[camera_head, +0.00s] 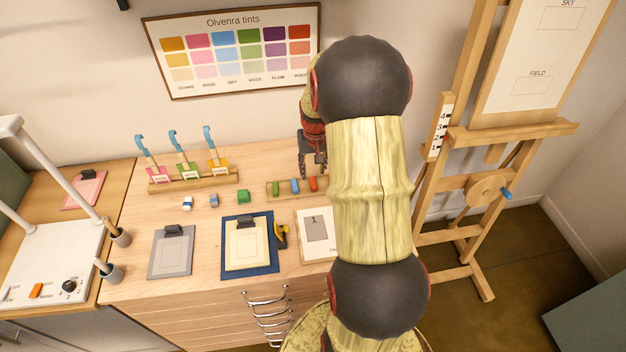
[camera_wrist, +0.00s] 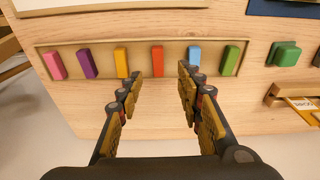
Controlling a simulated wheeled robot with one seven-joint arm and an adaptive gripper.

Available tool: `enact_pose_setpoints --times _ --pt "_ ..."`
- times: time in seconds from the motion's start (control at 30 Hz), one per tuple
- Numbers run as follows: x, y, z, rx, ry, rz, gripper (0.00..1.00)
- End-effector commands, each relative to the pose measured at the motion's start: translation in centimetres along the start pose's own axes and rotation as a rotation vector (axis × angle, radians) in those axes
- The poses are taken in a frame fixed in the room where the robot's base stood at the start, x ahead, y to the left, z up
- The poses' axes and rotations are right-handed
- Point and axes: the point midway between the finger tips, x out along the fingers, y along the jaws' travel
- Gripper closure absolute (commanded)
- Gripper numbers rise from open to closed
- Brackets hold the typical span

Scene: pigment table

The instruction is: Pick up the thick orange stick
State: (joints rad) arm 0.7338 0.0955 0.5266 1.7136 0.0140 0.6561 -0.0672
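In the wrist view an orange-red stick (camera_wrist: 157,60) lies in a shallow wooden tray (camera_wrist: 60,44), between a yellow-orange stick (camera_wrist: 122,62) on its left and a blue stick (camera_wrist: 194,57) on its right. My gripper (camera_wrist: 160,82) is open and empty. Its two fingers are spread to either side of the orange-red stick, with their tips near the tray's edge. In the head view my gripper (camera_head: 313,165) is above the tray (camera_head: 270,190), where the orange-red stick (camera_head: 313,184) shows near my arm. My arm hides the tray's right part.
Pink (camera_wrist: 54,64), purple (camera_wrist: 88,64) and green (camera_wrist: 231,60) sticks share the tray. A green block (camera_wrist: 285,54) lies beside it. A rack of blue-handled tools (camera_head: 193,180) stands at the back left; clipboards (camera_head: 171,254) lie in front. An easel (camera_head: 480,133) stands right.

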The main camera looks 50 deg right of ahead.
Motion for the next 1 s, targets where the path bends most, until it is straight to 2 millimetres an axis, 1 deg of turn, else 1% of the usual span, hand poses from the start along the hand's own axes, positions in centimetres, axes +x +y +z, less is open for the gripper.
enact_pose_setpoints --times 0.1,0.37,0.5,0.63,0.7,0.9,1.0 --pt "1.5 0.1 0.1 0.001 -0.003 0.000 0.64" --pt "3.6 0.1 0.0 0.000 -0.002 0.000 0.64" --pt "5.7 0.3 0.0 0.000 -0.003 0.000 0.64" --pt "7.2 0.3 -0.1 0.000 -0.003 0.000 0.64" --pt "7.5 0.3 -0.1 -0.001 -0.001 0.000 0.64" --pt "7.5 0.3 -0.2 0.000 0.000 0.000 0.64" --pt "7.4 0.3 -0.2 0.000 0.000 0.000 0.70"
